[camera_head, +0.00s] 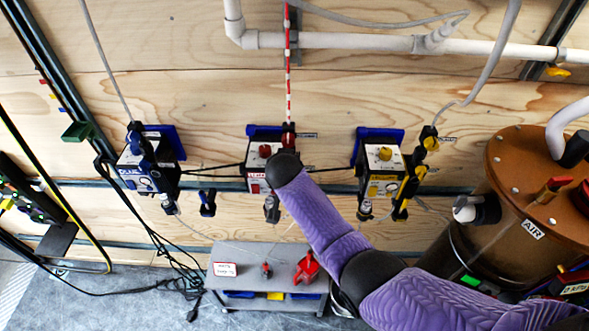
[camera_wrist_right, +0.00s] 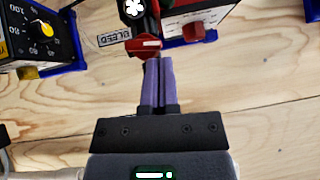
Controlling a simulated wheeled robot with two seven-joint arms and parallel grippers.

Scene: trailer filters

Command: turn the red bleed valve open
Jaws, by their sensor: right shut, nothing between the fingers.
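The red bleed valve (camera_wrist_right: 143,46) is at the top middle of the right wrist view, beside a "BLEED" label (camera_wrist_right: 115,37). A pale mark runs across its red handle. My right gripper (camera_wrist_right: 158,62) is shut and empty, its purple fingertips right at the lower edge of the valve. I cannot tell whether they touch it. In the head view the valve (camera_head: 288,138) shows at the middle red unit (camera_head: 257,157). My purple right arm reaches up from the lower right, and its dark wrist hides the gripper there. My left gripper is not in view.
A blue unit (camera_head: 147,165) hangs to the left and a yellow unit (camera_head: 384,172) to the right on the wooden wall. A brown tank (camera_head: 530,180) stands at the right. A grey cart (camera_head: 225,281) holds a red item (camera_head: 307,268) below.

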